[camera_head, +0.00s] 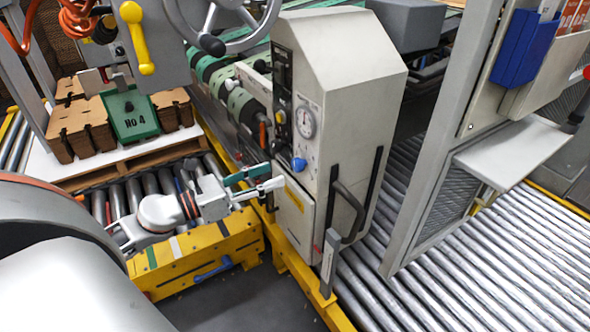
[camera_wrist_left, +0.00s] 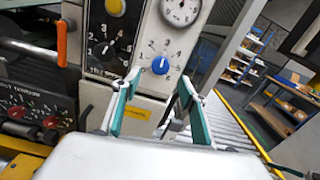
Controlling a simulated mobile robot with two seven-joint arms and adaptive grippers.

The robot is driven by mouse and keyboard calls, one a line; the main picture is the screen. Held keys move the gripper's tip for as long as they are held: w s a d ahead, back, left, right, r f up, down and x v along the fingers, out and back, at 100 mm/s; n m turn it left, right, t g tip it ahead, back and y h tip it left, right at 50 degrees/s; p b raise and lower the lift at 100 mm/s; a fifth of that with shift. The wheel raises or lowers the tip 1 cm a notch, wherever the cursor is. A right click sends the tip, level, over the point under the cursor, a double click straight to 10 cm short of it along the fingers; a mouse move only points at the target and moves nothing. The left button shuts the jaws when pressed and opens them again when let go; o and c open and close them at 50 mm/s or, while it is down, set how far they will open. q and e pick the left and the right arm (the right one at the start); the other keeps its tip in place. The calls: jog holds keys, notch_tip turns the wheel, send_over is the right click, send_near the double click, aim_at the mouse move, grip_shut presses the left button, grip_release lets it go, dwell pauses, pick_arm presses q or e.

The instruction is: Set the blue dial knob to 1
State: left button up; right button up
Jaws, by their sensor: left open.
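The blue dial knob (camera_head: 299,164) sits low on the grey front panel of the machine cabinet (camera_head: 350,80), below a round gauge (camera_head: 306,122). In the left wrist view the blue dial knob (camera_wrist_left: 160,66) is near the centre, with printed numbers around it. I cannot tell for certain which number it points to. My left gripper (camera_head: 272,178) is open, its two green-padded fingers pointing at the panel. In the left wrist view the left gripper (camera_wrist_left: 160,84) has its fingers on either side of the knob's line, apart from it and empty. My right gripper is not in view.
A black selector knob (camera_wrist_left: 104,50) and an orange handle (camera_wrist_left: 62,45) are left of the dial. A dark grab handle (camera_head: 348,210) stands out from the cabinet's side. Yellow framing (camera_head: 205,258) lies below my left arm, and a roller conveyor (camera_head: 480,265) runs at right.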

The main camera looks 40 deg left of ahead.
aim_at(294, 165)
pick_arm(q)
jog(key=x, duration=0.3)
jog(key=p+x, duration=0.1)
jog(key=x, duration=0.1)
jog(key=shift+w+d+r, duration=0.15)
jog(key=shift+w+r, duration=0.1)
jog(key=shift+r, duration=0.05)
jog(key=shift+w+d+f, duration=0.15)
jog(key=shift+w+d, duration=0.15)
jog(key=shift+w, duration=0.4)
jog(key=shift+f, duration=0.1)
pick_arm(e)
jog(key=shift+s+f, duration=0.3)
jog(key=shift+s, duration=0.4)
pick_arm(q)
jog(key=c, duration=1.1)
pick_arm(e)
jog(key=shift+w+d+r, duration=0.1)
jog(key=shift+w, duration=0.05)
